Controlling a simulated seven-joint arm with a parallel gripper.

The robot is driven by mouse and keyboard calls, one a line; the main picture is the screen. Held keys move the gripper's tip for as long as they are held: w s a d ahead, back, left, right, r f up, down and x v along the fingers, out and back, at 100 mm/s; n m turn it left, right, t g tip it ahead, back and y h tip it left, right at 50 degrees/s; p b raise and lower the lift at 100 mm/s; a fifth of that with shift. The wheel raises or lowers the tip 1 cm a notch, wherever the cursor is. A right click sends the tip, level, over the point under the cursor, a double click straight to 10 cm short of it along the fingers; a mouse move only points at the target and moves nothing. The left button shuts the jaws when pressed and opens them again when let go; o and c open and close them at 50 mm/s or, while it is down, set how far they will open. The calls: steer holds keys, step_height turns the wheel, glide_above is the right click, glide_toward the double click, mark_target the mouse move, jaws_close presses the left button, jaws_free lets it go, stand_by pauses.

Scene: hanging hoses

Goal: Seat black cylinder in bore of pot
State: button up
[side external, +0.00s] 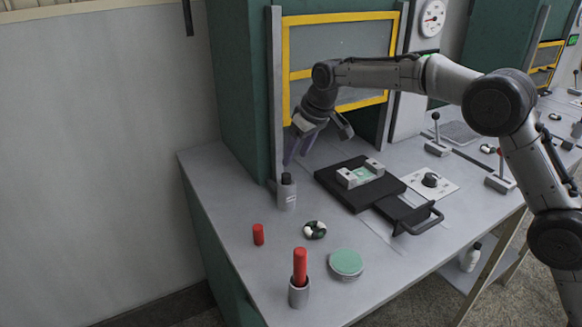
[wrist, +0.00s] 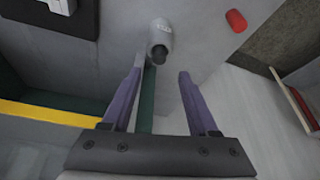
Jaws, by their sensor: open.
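The black cylinder (side external: 287,179) stands upright at the top of a grey pot (side external: 286,199) with a pale label, near the green cabinet's post. Its dark end sticks up above the rim; I cannot tell how deep it sits in the bore. In the wrist view the black cylinder (wrist: 159,55) shows at the mouth of the pot (wrist: 160,35), just beyond the fingertips and roughly in line with the gap between them. My gripper (side external: 297,160) is open and empty, tilted downward above the pot. Its two purple fingers also show in the wrist view (wrist: 162,72), spread apart.
A red cylinder (side external: 258,235) stands alone on the bench; another (side external: 300,265) stands in a grey cup (side external: 299,293). A round green-topped tin (side external: 346,263) and a black-and-white ring (side external: 314,230) lie nearby. The green cabinet (side external: 240,80) and its post rise close behind the pot.

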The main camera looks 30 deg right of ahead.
steer(key=shift+v, duration=2)
steer(key=shift+d, duration=0.1)
steer(key=s+d+r, duration=0.3)
steer(key=s, duration=0.4)
steer(key=s+d+r+m+t, duration=0.1)
steer(key=s+d+r, duration=0.15)
steer(key=s, duration=0.35)
steer(key=s+d+r, duration=0.2)
steer(key=s+r, duration=0.1)
steer(key=s, duration=0.4)
steer(key=s+d+f+m, duration=0.1)
steer(key=s+f, duration=0.3)
steer(key=s, duration=0.7)
steer(key=s+d+f+m+h, duration=0.1)
steer(key=s+d+f, duration=0.2)
steer(key=s, duration=0.9)
steer(key=shift+s+d+f, duration=0.2)
steer(key=shift+d+f, duration=0.05)
steer(key=shift+f, duration=0.4)
